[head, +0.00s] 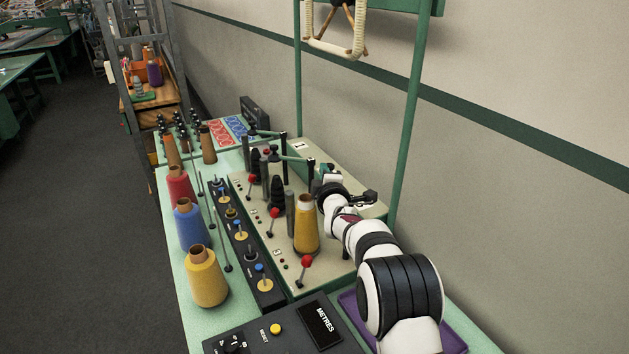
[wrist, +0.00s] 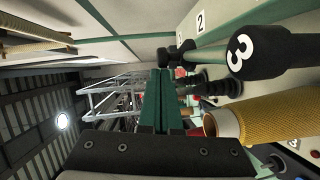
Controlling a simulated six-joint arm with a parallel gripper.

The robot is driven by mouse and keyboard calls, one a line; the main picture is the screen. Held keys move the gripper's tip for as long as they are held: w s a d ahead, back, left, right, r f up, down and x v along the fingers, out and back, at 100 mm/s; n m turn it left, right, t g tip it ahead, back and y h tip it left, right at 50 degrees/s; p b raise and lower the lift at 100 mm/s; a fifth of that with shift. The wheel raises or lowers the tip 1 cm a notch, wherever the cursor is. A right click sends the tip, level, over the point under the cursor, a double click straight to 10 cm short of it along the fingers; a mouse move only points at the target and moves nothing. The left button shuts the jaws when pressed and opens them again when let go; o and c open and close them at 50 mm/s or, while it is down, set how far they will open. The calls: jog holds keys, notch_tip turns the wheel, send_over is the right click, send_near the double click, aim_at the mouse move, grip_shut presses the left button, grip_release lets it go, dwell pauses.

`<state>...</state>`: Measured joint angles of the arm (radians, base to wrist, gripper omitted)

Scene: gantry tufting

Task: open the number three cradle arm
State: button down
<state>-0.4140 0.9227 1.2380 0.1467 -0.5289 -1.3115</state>
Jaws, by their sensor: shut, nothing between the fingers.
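The number three cradle arm (wrist: 215,57) runs across the upper right of the wrist view. It is a pale green bar with a black end piece (wrist: 265,52) marked with a white 3. A yellow yarn cone (wrist: 272,117) lies below it in that view; the cone stands upright at the number three station in the head view (head: 307,232). My gripper (wrist: 155,100) is shut and empty, its green fingers left of the arm with a visible gap. In the head view my wrist hides much of the number three arm.
Two other cradle arms (head: 268,133) (head: 297,158) stand farther back on the beige panel (head: 262,240). Red-knobbed levers (head: 306,262) line its front. Red, blue and yellow cones (head: 207,278) stand along the left. A green upright (head: 410,110) rises at the right.

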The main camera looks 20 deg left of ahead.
jog(key=shift+w, duration=0.15)
dwell(0.5)
jog(key=s, duration=0.1)
jog(key=s+a, duration=0.1)
jog(key=s+a+r, duration=0.1)
jog(key=s, duration=0.1)
jog(key=shift+a, duration=0.1)
jog(key=s+a+v, duration=0.1)
jog(key=v, duration=0.8)
jog(key=s+d+f+m+g+h, duration=0.1)
jog(key=s+d+m+g+h, duration=0.15)
jog(key=s+d+m, duration=0.45)
jog(key=s+d+f+m+g+h, duration=0.15)
jog(key=s+d+m+g, duration=0.3)
jog(key=d, duration=0.45)
jog(key=s+d+f+m+g, duration=0.1)
jog(key=s+m, duration=0.4)
jog(key=s, duration=0.5)
jog(key=s+d+f+m+g, duration=0.1)
jog(key=s+d+m+g, duration=0.3)
jog(key=s, duration=0.5)
jog(key=s+d+f+m+g, duration=0.1)
jog(key=s+d+m+g, duration=0.2)
jog(key=s+m, duration=0.3)
jog(key=s+d, duration=0.1)
jog(key=s, duration=0.3)
jog(key=shift+s+d+f+h, duration=0.25)
jog(key=shift+s+f+h, duration=0.05)
